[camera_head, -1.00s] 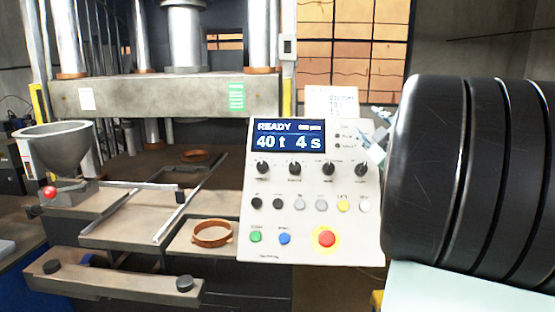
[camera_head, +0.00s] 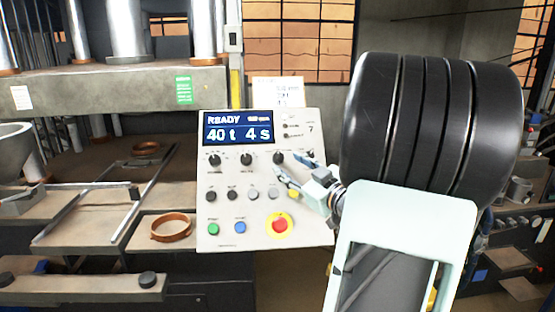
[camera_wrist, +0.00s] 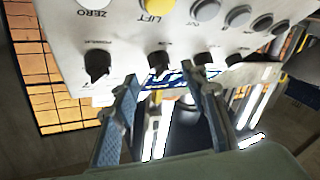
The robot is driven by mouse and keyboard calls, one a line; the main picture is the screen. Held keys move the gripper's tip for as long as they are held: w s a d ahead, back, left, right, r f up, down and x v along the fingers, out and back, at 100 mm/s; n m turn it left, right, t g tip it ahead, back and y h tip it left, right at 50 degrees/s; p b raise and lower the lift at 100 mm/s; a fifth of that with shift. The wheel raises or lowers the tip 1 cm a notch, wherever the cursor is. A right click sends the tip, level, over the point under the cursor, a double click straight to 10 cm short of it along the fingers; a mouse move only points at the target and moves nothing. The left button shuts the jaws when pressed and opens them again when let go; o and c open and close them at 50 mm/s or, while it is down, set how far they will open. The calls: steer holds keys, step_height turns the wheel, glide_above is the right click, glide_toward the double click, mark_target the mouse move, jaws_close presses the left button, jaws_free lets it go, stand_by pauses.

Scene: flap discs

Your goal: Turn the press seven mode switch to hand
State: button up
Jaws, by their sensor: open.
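The press control panel (camera_head: 215,185) is pale and tilted, with a screen (camera_head: 238,130) reading READY, 40 t and 4 s. A "7" shows at its upper right. A row of black rotary knobs runs under the screen. The third knob from the left (camera_head: 278,157) also shows in the wrist view (camera_wrist: 158,62). The rightmost knob (camera_head: 309,155) shows in the wrist view (camera_wrist: 98,65) too. I cannot read which label says mode. My gripper (camera_head: 284,181) is open and empty, just in front of the panel. In the wrist view its fingertips (camera_wrist: 160,82) lie on either side of the third knob, apparently short of it.
Below the knobs are small round buttons, including green (camera_head: 213,227) and blue (camera_head: 240,227), and a red emergency stop (camera_head: 280,225) on yellow. A press with rails and a brown ring (camera_head: 172,228) stands left. A paper sheet (camera_head: 278,91) stands above the panel.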

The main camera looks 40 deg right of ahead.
mark_target(280, 158)
steer(key=shift+w+d, duration=0.2)
steer(key=shift+w, duration=1.7)
jaws_close()
steer(key=shift+r+n+y+p, duration=0.1)
steer(key=shift+n+y+p, duration=0.2)
steer(key=shift+n+p, duration=0.2)
steer(key=n+y+p, duration=0.1)
steer(key=n+g+y+p, duration=0.1)
steer(key=n+p, duration=0.1)
steer(key=n+g+y+p, duration=0.1)
steer(key=n, duration=0.1)
steer(key=shift+d+r+y, duration=0.3)
steer(key=shift+d+r, duration=0.05)
steer(key=shift+r, duration=0.05)
steer(key=shift+w+d+n+g+y+p, duration=0.1)
steer(key=shift+n+g+y+p, duration=0.45)
steer(key=shift+n, duration=0.5)
steer(key=shift+w+d+n+g+y+p, duration=0.1)
steer(key=shift+n+g+y+p, duration=0.25)
steer(key=shift+n+g+p, duration=0.45)
steer(key=shift+n+g, duration=0.25)
steer(key=shift+n, duration=0.2)
